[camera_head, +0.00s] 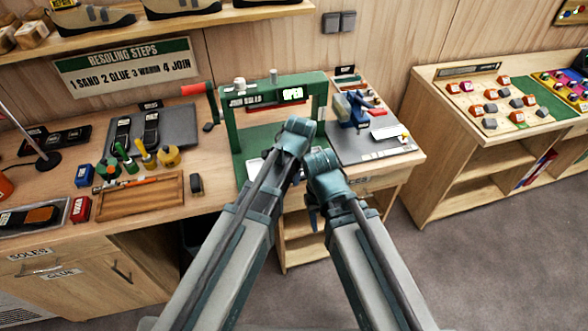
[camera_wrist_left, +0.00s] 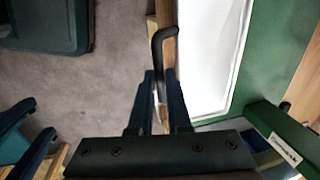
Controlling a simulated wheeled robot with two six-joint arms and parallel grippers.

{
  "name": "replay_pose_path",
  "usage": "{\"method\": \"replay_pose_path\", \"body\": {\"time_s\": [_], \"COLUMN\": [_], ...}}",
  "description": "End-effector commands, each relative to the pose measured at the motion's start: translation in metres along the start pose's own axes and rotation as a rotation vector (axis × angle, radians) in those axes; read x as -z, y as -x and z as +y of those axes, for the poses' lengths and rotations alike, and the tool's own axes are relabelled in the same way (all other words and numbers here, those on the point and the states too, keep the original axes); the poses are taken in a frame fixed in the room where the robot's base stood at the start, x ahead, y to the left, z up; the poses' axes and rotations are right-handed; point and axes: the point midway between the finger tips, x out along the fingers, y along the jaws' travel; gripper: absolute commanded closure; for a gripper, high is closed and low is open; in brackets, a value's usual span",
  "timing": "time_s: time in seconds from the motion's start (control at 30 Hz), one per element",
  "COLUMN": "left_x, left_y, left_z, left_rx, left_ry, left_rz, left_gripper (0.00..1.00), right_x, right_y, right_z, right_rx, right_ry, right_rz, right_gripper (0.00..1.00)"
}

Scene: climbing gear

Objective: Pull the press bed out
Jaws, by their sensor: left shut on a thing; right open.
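The press (camera_head: 236,130) is a green frame on the bench with an "OPEN" sign on its crossbar. Its bed (camera_wrist_left: 212,55) shows in the left wrist view as a white plate with a green surround on its right. In the head view the bed's pale surface is mostly hidden by my left arm. A black bent handle (camera_wrist_left: 157,42) sticks out at the bed's wooden-edged side. My left gripper (camera_wrist_left: 163,78) is shut on this handle, one finger on each side. My right gripper (camera_wrist_left: 42,118) is open and empty, off to the left above the floor.
A wooden tray (camera_head: 118,213) and glue bottles stand left of the press. A dark board with a blue tool (camera_head: 352,108) lies to its right. Open shelves are below the bench there. Grey floor (camera_head: 440,250) is clear at the right, before a separate cabinet.

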Motion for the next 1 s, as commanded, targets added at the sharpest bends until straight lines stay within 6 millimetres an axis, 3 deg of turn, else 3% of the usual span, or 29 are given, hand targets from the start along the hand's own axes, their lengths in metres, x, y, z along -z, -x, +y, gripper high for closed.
{"method": "replay_pose_path", "body": {"time_s": [0.23,0.27,0.4,0.77,1.0], "left_x": [0.000,0.000,0.000,0.000,0.000], "left_y": [0.000,0.000,0.000,0.002,0.018], "left_z": [-0.001,-0.001,-0.001,-0.001,-0.001], "left_rx": [0.001,0.001,0.001,0.001,0.001], "left_ry": [0.001,0.001,0.001,0.001,0.001], "left_rz": [0.001,0.001,0.000,0.000,0.000], "left_gripper": [1.00,0.79,0.54,0.54,0.54], "right_x": [0.000,0.000,0.000,0.000,-0.001], "right_y": [0.000,0.000,0.000,0.002,0.018], "right_z": [0.000,0.000,0.000,0.000,0.002], "right_rx": [0.000,0.000,0.000,0.000,0.000], "right_ry": [0.000,0.000,0.000,0.000,0.000], "right_rz": [0.000,0.000,0.000,0.000,0.000], "right_gripper": [0.50,0.50,0.50,0.50,0.50]}}
